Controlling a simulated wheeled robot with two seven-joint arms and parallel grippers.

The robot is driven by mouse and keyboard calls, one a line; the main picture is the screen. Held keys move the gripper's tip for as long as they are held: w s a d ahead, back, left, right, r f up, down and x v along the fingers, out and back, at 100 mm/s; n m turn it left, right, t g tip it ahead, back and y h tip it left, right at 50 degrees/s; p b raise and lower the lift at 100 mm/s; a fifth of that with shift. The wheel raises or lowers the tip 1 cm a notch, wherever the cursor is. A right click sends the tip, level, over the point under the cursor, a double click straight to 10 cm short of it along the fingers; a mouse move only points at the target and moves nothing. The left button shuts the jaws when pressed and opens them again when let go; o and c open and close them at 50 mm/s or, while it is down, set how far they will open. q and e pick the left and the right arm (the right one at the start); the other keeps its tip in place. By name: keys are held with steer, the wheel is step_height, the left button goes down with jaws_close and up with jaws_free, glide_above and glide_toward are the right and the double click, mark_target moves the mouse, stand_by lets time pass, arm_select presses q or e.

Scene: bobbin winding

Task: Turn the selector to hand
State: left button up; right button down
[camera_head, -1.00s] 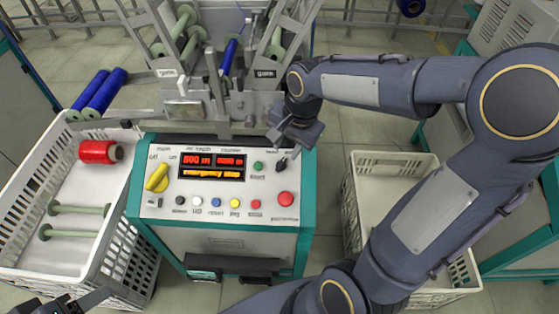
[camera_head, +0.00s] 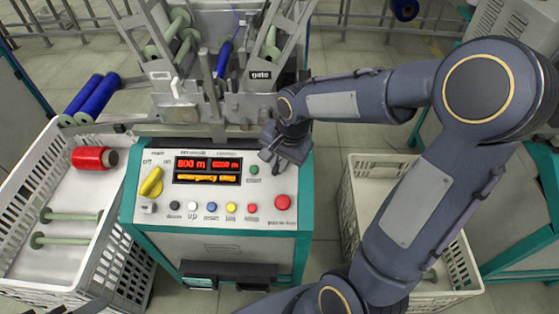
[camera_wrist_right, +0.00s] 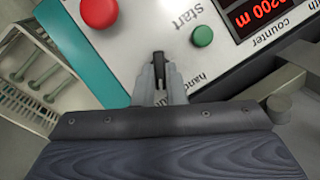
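The winder's control panel (camera_head: 222,215) faces me. The selector (camera_wrist_right: 159,62) is a small black knob near the panel's edge, beside the "hand" label, which is partly covered in the right wrist view. My right gripper (camera_wrist_right: 160,80) is at the selector, one grey finger on each side, and looks shut on it. In the head view my right gripper (camera_head: 275,158) covers the selector and its labels. Which way the selector points is hard to tell. My left gripper cannot be made out in the head view.
The green start button (camera_wrist_right: 202,36) and the red emergency button (camera_wrist_right: 99,12) are close to my fingers. The display (camera_head: 207,170) is lit. White crates stand left (camera_head: 110,262) and right (camera_head: 352,222) of the machine. A yellow main switch (camera_head: 151,181) is at the panel's left.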

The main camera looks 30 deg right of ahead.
stand_by(0.3)
steer(key=shift+w+r+n+p, duration=0.1)
steer(key=shift+r+n+p, duration=0.05)
steer(key=shift+n+p, duration=0.65)
steer(key=n+g+h+p, duration=0.1)
steer(key=n, duration=0.2)
steer(key=shift+w+a, duration=0.1)
steer(key=shift+a, duration=0.1)
steer(key=n, duration=0.1)
steer(key=n+g+h+p, duration=0.1)
steer(key=n, duration=0.1)
steer(key=shift+w+a+n+h, duration=0.1)
steer(key=shift+n+h, duration=0.2)
steer(key=shift+a+n+h+p, duration=0.1)
steer(key=shift+n+h+p, duration=0.35)
steer(key=shift+n, duration=0.95)
steer(key=c, duration=1.5)
jaws_free()
